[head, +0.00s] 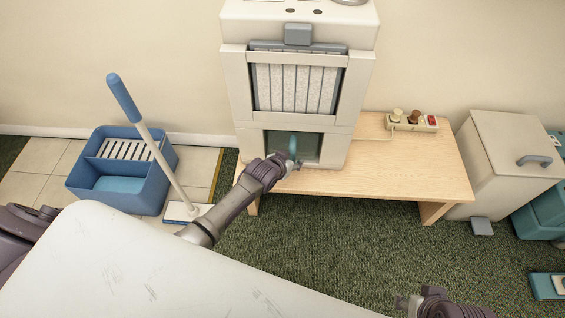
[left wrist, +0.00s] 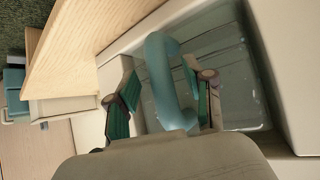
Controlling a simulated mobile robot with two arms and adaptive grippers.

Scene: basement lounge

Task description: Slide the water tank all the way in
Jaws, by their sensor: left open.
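The water tank (head: 307,150) is a clear grey-teal box in the low opening of a cream appliance (head: 241,90). How deep it sits is hard to tell. Its curved teal handle (head: 293,145) stands out from the front. My left gripper (head: 284,165) is at the tank front. In the left wrist view, my open left gripper (left wrist: 160,92) has one finger on each side of the handle (left wrist: 162,75), not closed on it. The tank face (left wrist: 218,62) lies behind. My right gripper (head: 410,302) is low at the bottom edge, far from the tank, partly cut off.
The appliance stands on a wooden bench (head: 405,180) with a power strip (head: 412,122) at the back. A blue mop bucket (head: 115,198) and mop (head: 152,140) are on the left. A cream pedal bin (head: 500,165) stands on the right.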

